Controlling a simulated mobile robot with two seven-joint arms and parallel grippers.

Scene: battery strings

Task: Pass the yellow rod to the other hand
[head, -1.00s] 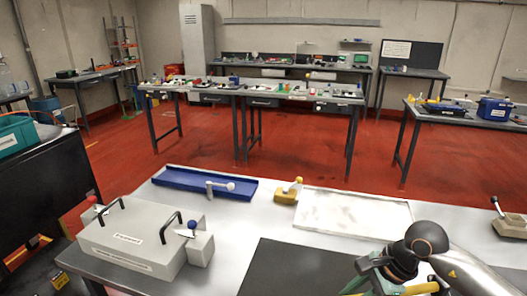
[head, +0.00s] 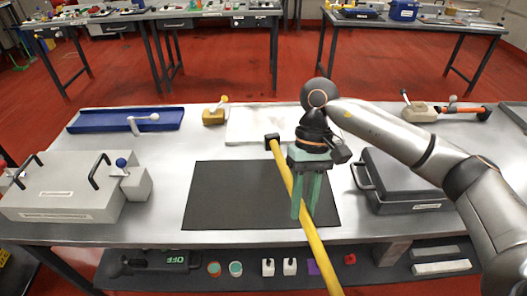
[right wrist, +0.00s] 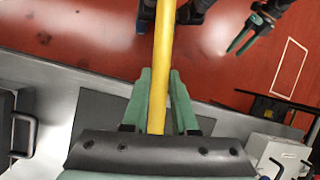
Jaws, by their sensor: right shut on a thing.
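The yellow rod (head: 316,243) slants across the mat in the head view, with a black end piece at its far end. Its near end runs out of the bottom of the picture. My right gripper (head: 304,210) points down over the mat with its green fingers shut on the rod. In the right wrist view the rod (right wrist: 164,50) lies between the fingers (right wrist: 160,95). My left gripper (right wrist: 243,38) shows only in the right wrist view, at top right. Its green fingers are apart and empty, clear of the rod.
A dark mat (head: 225,205) lies mid-bench. A grey box with handles (head: 65,195) stands left and a dark case (head: 405,200) right. A blue tray (head: 95,121) and a pale panel (head: 265,125) lie at the back. A lower shelf (head: 240,283) holds small items.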

